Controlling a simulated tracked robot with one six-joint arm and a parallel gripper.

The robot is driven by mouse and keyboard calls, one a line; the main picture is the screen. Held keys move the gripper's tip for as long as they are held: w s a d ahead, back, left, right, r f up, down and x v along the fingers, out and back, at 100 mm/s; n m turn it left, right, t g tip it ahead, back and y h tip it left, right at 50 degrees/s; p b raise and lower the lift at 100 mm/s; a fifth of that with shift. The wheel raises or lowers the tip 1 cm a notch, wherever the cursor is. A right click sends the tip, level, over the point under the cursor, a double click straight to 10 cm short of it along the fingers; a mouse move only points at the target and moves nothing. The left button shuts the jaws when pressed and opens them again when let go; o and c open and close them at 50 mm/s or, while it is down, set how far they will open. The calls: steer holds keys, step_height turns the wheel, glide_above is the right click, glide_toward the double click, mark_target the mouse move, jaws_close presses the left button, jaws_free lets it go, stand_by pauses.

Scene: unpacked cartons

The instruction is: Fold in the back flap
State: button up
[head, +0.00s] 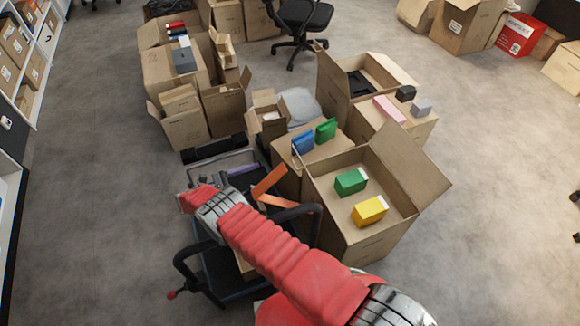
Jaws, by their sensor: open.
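An open cardboard carton (385,240) stands right of centre in the head view. A green box (350,182) and a yellow box (370,211) lie in it. A large flap (410,167) stands up along its right far edge and leans outward. A narrow flap, seen nearly edge-on, rises at its left edge; I cannot tell for certain which flap is the back one. My gripper (289,188) shows two orange fingers spread apart in a V. It is open and empty, just left of the carton, with its tips towards the left edge. Contact cannot be told.
A cart with a black frame (215,268) stands beneath my arm. A carton with blue and green boxes (326,130) adjoins the open carton behind. More cartons (172,75) stand at the back left and an office chair (300,22) behind.

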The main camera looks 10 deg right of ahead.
steer(key=w+d, duration=0.2)
steer(key=d, duration=1.1)
steer(key=shift+w+d, duration=0.25)
steer(key=shift+w, duration=0.1)
steer(key=shift+c, duration=0.5)
steer(key=c, duration=1.4)
